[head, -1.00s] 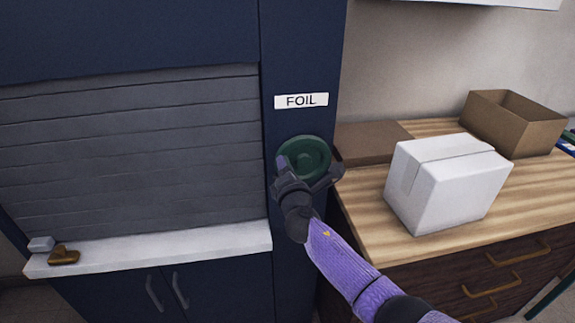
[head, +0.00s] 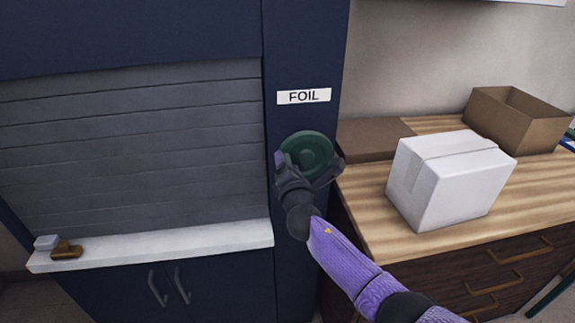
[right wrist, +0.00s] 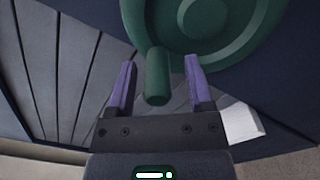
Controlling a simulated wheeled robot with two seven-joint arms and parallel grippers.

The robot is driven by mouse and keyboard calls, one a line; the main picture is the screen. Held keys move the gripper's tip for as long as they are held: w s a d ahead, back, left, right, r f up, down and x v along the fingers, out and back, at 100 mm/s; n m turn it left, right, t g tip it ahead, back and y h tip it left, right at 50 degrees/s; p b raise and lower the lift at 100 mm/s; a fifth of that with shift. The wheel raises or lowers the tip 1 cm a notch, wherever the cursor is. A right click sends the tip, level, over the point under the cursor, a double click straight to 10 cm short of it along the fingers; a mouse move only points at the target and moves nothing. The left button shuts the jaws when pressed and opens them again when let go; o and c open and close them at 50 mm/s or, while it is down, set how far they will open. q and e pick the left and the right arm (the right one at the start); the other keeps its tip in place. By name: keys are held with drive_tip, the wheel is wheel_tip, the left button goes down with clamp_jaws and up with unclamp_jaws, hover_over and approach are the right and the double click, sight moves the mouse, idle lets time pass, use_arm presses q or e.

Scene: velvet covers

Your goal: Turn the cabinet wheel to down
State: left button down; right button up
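The green cabinet wheel (head: 308,152) is mounted on the dark blue cabinet post, below the FOIL label (head: 304,96). In the right wrist view the wheel (right wrist: 225,30) fills the top, and its green peg handle (right wrist: 157,78) points toward the camera. My right gripper (head: 308,168) is at the wheel in the head view. In the right wrist view its two purple fingers (right wrist: 158,70) are spread on either side of the peg, with a visible gap on each side. My left gripper is not in view.
A grey roller shutter (head: 130,150) is closed left of the post, above a white ledge (head: 170,243) with a small brass piece (head: 66,250). A wooden counter (head: 380,210) on the right holds a white box (head: 450,180) and an open cardboard box (head: 515,120).

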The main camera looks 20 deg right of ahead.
drive_tip(key=shift+s+a+r+p, duration=0.1)
drive_tip(key=shift+s+a+p, duration=0.05)
drive_tip(key=shift+s+p, duration=0.2)
drive_tip(key=p+v, duration=0.2)
drive_tip(key=v, duration=0.7)
drive_tip(key=shift+s, duration=0.15)
